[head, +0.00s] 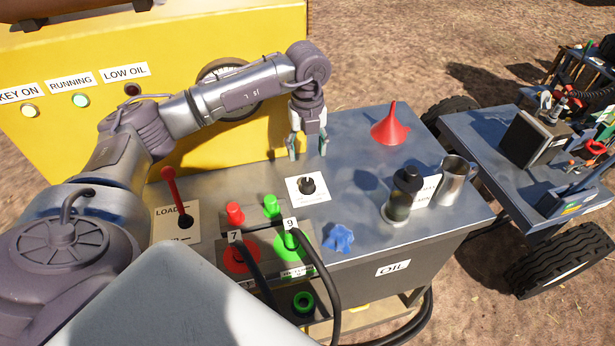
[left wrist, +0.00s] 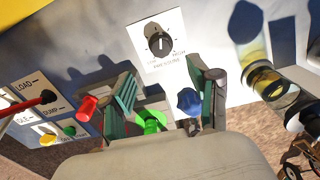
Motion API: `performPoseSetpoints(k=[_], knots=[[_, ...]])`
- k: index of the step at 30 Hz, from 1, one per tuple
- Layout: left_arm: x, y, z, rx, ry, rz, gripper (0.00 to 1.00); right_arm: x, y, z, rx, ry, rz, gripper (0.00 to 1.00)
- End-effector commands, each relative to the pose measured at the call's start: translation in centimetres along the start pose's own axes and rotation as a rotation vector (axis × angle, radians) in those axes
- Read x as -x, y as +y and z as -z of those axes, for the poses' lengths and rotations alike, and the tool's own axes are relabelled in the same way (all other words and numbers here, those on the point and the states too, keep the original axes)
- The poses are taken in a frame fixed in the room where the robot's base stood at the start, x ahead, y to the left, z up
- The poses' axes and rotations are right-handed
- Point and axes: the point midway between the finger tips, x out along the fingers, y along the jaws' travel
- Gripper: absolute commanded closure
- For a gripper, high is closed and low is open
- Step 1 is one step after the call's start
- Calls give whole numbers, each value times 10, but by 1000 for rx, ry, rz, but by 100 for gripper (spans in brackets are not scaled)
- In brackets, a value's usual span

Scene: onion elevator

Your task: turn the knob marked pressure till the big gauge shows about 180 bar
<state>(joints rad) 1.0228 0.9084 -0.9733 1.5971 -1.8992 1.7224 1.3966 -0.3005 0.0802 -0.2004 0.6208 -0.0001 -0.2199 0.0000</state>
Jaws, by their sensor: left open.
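The pressure knob (head: 307,186) is a black round knob on a white plate on the grey bench top. In the left wrist view the knob (left wrist: 160,43) shows a white pointer line and small lettering below it. My left gripper (head: 307,146) is open and empty, pointing down above the bench just behind the knob in the head view, apart from it. In the left wrist view its two green-padded fingers (left wrist: 168,88) are spread, with the knob beyond them. The big gauge (head: 226,72) on the yellow panel is mostly hidden behind my left arm; its reading cannot be seen.
A cart (head: 500,150) stands right.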

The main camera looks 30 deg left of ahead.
Motion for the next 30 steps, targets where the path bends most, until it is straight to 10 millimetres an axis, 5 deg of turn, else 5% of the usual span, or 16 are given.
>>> performPoseSetpoints(k=[15,29,30], knots=[[-98,0,1,-3,3,0,39,20,3,0,1,-4,-3,60],[-111,-1,1,-3,2,3,39,21,-2,2,-2,-1,3,60],[-111,-1,1,-4,2,3,45,21,-3,2,-2,-1,4,60]])
